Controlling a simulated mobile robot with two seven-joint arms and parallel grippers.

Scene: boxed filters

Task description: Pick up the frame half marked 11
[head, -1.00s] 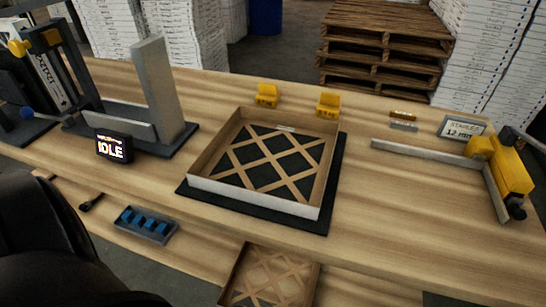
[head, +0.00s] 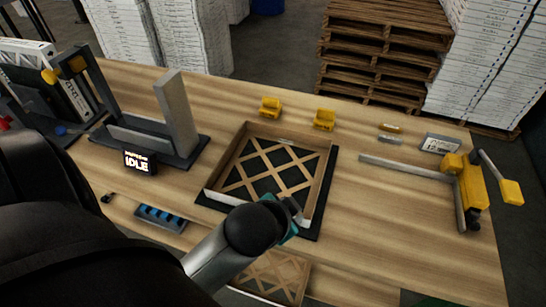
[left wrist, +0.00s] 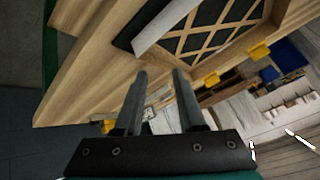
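A square cardboard frame half (head: 222,160) with a lattice of crossed strips lies on a black mat (head: 310,230) in the middle of the bench; it also shows in the left wrist view (left wrist: 215,35). A second lattice frame half (head: 268,275) lies lower, at the front of the bench, partly behind my arm. I cannot read the number 11 on either. My left gripper (head: 290,210) is over the near right corner of the matted frame and hides part of it. In the left wrist view its fingers (left wrist: 160,76) are apart with nothing between them. My right gripper is not seen.
Two yellow blocks (head: 270,107) (head: 324,119) stand behind the frame. A dark fixture with an upright grey plate (head: 177,113) and an IDLE display (head: 139,162) stands left. A blue-slotted tray (head: 160,218) lies front left. A yellow clamp tool (head: 470,188) and metal bars are at right.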

